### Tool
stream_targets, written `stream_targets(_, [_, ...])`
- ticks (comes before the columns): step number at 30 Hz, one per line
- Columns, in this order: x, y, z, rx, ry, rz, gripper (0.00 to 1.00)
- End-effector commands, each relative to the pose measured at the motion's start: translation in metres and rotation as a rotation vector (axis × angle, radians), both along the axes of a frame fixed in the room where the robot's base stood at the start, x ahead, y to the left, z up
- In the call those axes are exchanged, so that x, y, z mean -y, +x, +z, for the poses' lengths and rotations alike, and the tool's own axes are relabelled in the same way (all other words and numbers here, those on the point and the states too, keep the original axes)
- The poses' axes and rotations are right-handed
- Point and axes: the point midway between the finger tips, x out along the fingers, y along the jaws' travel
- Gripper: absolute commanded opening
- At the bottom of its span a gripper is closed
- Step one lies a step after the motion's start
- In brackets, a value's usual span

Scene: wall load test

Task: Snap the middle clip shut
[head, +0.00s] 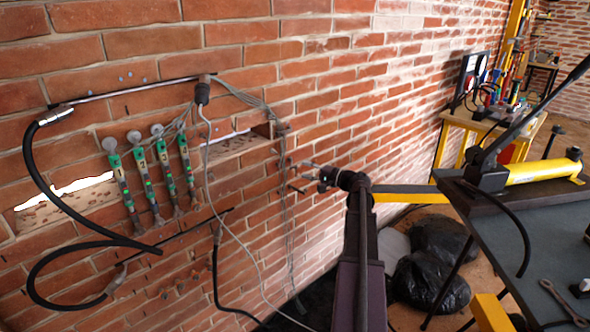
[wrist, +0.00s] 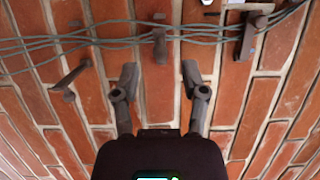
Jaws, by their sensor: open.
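In the wrist view, a bundle of grey-green cables (wrist: 110,42) runs across the brick wall. A small dark middle clip (wrist: 160,46) sits on the cables, straight ahead of my gripper (wrist: 160,78). I cannot tell for sure whether this clip is open or shut. A left clip (wrist: 68,82) has a bar standing off below the cables. A right clip (wrist: 251,38) lies across the cables. My gripper is open and empty, its fingers to either side of the middle clip's line and apart from it. In the head view, my gripper (head: 313,177) is close to the wall beside the hanging cables (head: 284,205).
Several green instruments (head: 163,168) with lit dots hang on the wall to the left, near black hoses (head: 40,185). A table (head: 540,240) with a yellow cylinder (head: 540,171) stands at the right. Black bags (head: 432,262) lie on the floor below my arm.

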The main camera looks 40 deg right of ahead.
Motion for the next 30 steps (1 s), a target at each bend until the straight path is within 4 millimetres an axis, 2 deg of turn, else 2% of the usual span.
stream_targets(3, [-0.007,0.016,0.0,0.0,0.0,0.001,0.56])
stream_targets(9, [-0.014,0.032,0.0,0.0,0.0,-0.001,0.56])
stream_targets(23, [-0.017,0.038,0.0,0.0,0.0,-0.001,0.56])
stream_targets(28, [-0.017,0.038,0.0,0.0,0.0,-0.001,0.06])
stream_targets(29, [-0.017,0.038,0.0,0.0,0.0,-0.001,0.0])
stream_targets(30, [-0.017,0.038,0.0,0.0,0.0,-0.001,0.0])
